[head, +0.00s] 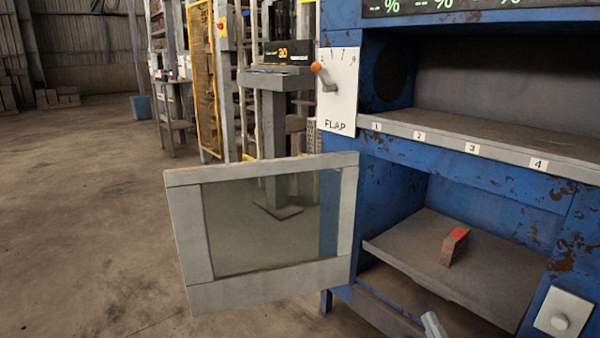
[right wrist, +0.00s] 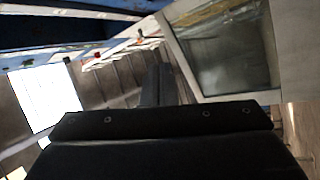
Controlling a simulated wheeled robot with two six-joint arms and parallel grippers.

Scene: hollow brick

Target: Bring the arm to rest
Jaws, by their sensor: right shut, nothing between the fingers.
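My left gripper is not in view.
A grey-framed glass door (head: 270,290) stands open left of the blue machine (head: 385,185); it shows in the right wrist view (right wrist: 265,45). A red-faced brick (head: 455,245) lies on the lower shelf (head: 490,285). An orange-knobbed flap lever (head: 328,80) is above.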

